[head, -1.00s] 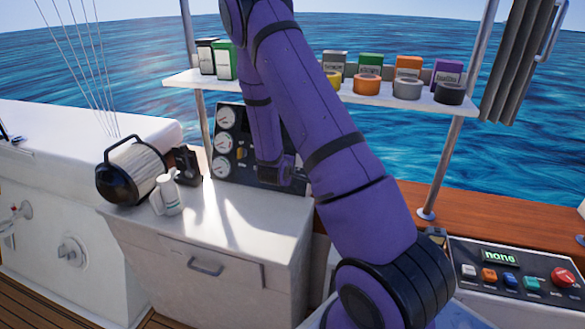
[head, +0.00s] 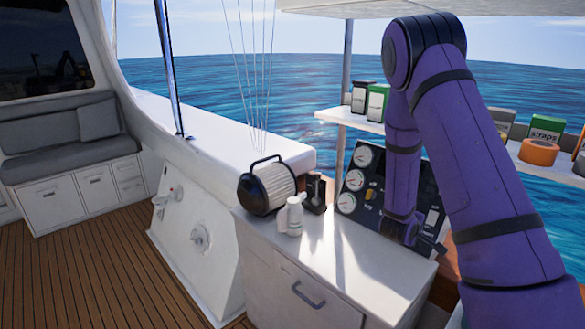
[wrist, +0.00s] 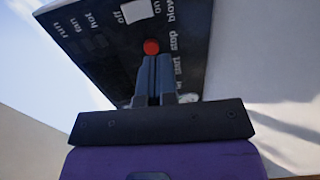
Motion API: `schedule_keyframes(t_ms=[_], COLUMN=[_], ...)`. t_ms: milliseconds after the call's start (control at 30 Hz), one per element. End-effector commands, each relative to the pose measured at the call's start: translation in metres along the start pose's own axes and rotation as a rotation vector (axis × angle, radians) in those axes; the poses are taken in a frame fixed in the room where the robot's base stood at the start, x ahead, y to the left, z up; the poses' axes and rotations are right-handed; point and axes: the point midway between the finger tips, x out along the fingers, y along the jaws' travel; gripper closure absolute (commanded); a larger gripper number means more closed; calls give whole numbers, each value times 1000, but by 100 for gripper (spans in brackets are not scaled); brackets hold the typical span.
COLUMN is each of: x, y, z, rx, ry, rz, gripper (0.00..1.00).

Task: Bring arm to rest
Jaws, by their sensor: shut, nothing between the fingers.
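My purple arm (head: 475,170) reaches up and folds down over the white counter. My gripper (head: 436,244) is small and dark in the head view, in front of the gauge panel's lower part. In the wrist view my gripper (wrist: 154,62) shows its two fingers pressed together with nothing between them. Their tips lie close to a red round knob (wrist: 151,47) on the dark panel (wrist: 95,50); I cannot tell whether they touch it.
The gauge panel (head: 352,182) stands behind the counter (head: 345,262). A shelf (head: 340,115) holds boxes and tape rolls. Open wooden deck (head: 95,265) lies left.

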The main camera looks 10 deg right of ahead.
Motion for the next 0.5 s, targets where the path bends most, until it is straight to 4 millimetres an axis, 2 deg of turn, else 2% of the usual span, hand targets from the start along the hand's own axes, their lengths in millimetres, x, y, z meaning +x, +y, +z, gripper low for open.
schedule_keyframes(t_ms=[133, 233, 367, 500], x=[-8, -24, -57, -98], y=[6, 17, 34, 53], z=[-7, -19, -39, -55], rx=[38, 111, 230, 342], ry=[28, 80, 169, 255], rz=[-23, -72, -169, -284], gripper=[100, 100, 100, 100])
